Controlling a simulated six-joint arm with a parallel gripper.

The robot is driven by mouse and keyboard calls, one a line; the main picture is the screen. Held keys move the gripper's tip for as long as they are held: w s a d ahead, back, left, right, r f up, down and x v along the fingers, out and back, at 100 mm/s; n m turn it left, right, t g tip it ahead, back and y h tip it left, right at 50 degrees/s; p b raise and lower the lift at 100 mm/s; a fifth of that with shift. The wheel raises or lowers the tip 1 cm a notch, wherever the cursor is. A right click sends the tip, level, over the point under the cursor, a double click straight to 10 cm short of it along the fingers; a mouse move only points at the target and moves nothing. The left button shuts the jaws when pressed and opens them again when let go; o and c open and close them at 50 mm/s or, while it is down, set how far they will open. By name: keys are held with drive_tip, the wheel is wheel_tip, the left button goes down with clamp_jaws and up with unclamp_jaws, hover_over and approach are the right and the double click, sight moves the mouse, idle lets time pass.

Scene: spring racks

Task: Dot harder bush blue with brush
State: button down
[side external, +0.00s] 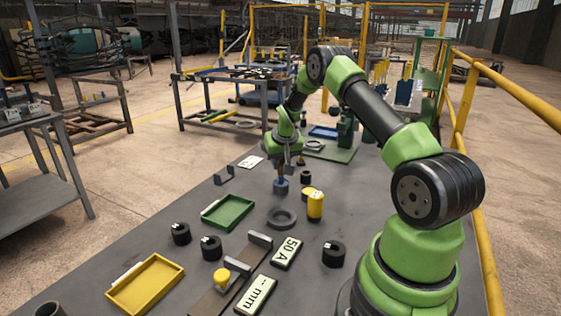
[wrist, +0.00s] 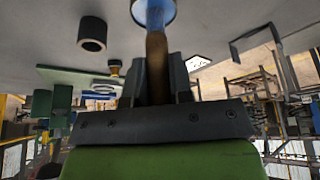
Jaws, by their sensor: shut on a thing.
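My gripper (side external: 283,160) is shut on the brush, pointing down over the far middle of the bench. The brush's brown handle (wrist: 157,65) stands upright between the fingers in the wrist view. Its lower end meets a small blue pot (side external: 280,187), whose pale rim surrounds the blue brush end in the wrist view; how deep it sits is unclear. Black bushes stand near the front: one (side external: 181,234) and another (side external: 211,247) at left, and one (side external: 333,254) at right. Each has a small pale mark on top. Which is harder cannot be told.
A green tray (side external: 206,221) and yellow tray (side external: 109,300) lie at left. A yellow-knobbed fixture (side external: 222,279) stands near displays reading "50 A" (side external: 286,254) and "mm" (side external: 257,296). A black ring (side external: 270,217), yellow cylinder (side external: 315,207) and small black cylinder (side external: 306,178) are near the pot.

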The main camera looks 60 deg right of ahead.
drive_tip(key=shift+r, duration=3.5)
